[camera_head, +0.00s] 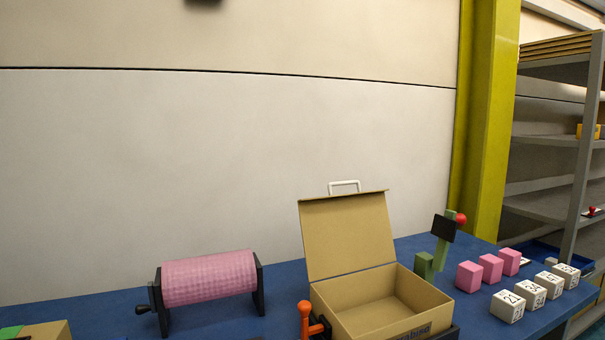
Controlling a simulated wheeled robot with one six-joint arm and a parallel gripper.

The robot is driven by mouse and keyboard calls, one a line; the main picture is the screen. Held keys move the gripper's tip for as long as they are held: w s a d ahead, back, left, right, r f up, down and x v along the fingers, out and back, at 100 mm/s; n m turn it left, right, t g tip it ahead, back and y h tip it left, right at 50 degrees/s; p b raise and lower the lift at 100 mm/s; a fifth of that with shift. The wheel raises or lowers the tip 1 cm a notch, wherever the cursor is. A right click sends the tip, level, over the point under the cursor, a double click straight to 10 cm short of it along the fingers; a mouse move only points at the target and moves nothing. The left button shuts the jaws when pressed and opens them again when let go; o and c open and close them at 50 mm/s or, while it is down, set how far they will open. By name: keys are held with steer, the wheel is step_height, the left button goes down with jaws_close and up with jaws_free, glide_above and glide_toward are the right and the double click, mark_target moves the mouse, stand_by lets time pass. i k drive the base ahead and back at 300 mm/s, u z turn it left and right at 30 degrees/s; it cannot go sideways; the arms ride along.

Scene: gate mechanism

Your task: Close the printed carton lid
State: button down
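The carton (381,311) is a tan box with print on its front, standing on the blue table. Its lid (347,234) is open and stands up at the back, leaning slightly backward. A white handle (344,185) shows at the lid's top edge. The carton's inside looks empty, and its lower front is cut off by the frame. My gripper is not clearly in this view; a dark blurred shape shows at the top edge, and I cannot tell what it is.
A pink roller with a crank (208,279) stands left of the carton. An orange-red lever (305,318) is close at the carton's left front. Pink blocks (490,268), numbered white cubes (532,296) and a green device with a red knob (442,240) stand right.

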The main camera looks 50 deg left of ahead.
mark_target(343, 233)
steer(key=u, duration=0.9)
steer(key=i, duration=1.05)
steer(key=u, duration=1.05)
